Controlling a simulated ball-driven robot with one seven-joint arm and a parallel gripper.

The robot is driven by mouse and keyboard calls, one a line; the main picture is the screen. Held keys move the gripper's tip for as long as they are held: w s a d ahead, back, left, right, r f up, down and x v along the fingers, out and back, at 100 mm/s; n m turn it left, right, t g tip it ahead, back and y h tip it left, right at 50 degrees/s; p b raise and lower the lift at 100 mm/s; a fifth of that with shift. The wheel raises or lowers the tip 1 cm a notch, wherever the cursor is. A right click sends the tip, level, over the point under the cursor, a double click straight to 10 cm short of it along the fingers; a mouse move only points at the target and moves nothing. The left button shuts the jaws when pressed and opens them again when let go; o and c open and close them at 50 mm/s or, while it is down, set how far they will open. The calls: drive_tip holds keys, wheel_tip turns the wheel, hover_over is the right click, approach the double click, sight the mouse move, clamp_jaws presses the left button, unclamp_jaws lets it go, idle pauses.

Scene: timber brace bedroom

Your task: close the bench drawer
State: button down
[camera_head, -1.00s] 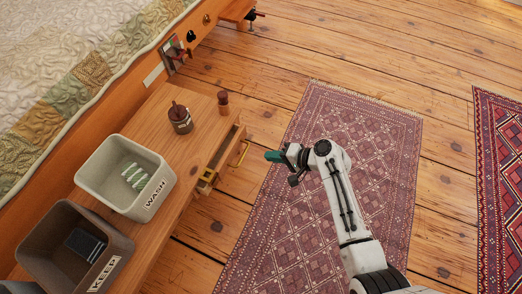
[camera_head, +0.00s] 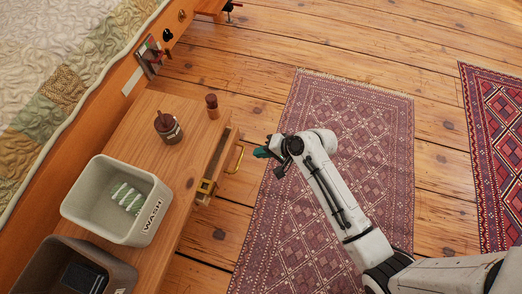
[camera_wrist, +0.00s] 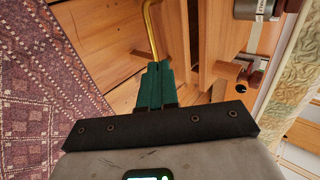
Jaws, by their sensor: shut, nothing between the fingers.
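The wooden bench (camera_head: 188,150) stands along the bed. Its drawer (camera_head: 217,158) is on the side facing my arm and shows partly pulled out, with a brass handle (camera_head: 236,160) on its front. My gripper (camera_head: 260,153), with teal fingers, is just right of the handle in the head view. In the wrist view, the closed fingers (camera_wrist: 154,72) point at the drawer front, and the brass handle (camera_wrist: 152,32) rises right beside their tips. I cannot tell whether they touch. Nothing is held between the fingers.
On the bench stand a light WASH bin (camera_head: 88,190), a dark KEEP bin (camera_head: 50,250), a brown-topped jar (camera_head: 168,127) and a small wooden bottle (camera_head: 212,106). A patterned rug (camera_head: 345,110) lies under my arm.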

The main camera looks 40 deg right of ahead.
sight(225, 149)
drive_tip(key=b+x, duration=0.1)
drive_tip(key=x, duration=0.2)
drive_tip(key=b+x, duration=0.2)
drive_tip(key=w+r+b+x, duration=0.1)
drive_tip(key=x, duration=0.2)
drive_tip(key=shift+w+a+f, duration=0.1)
drive_tip(key=shift+w+a, duration=0.05)
drive_tip(key=shift+a, duration=0.3)
drive_tip(key=shift+w+a+b, duration=0.3)
drive_tip(key=shift+w+b, duration=0.05)
drive_tip(key=shift+w, duration=0.1)
drive_tip(key=shift+r, duration=0.2)
drive_tip(key=shift+w+a+r, duration=0.1)
drive_tip(key=shift+w+a, duration=0.15)
drive_tip(key=shift+w, duration=0.05)
drive_tip(key=shift+w+a+p, duration=0.65)
drive_tip(key=shift+w+a, duration=0.15)
drive_tip(key=shift+w, duration=0.35)
drive_tip(key=shift+w+a, duration=0.2)
drive_tip(key=shift+w, duration=0.1)
drive_tip(key=shift+w+a, duration=0.1)
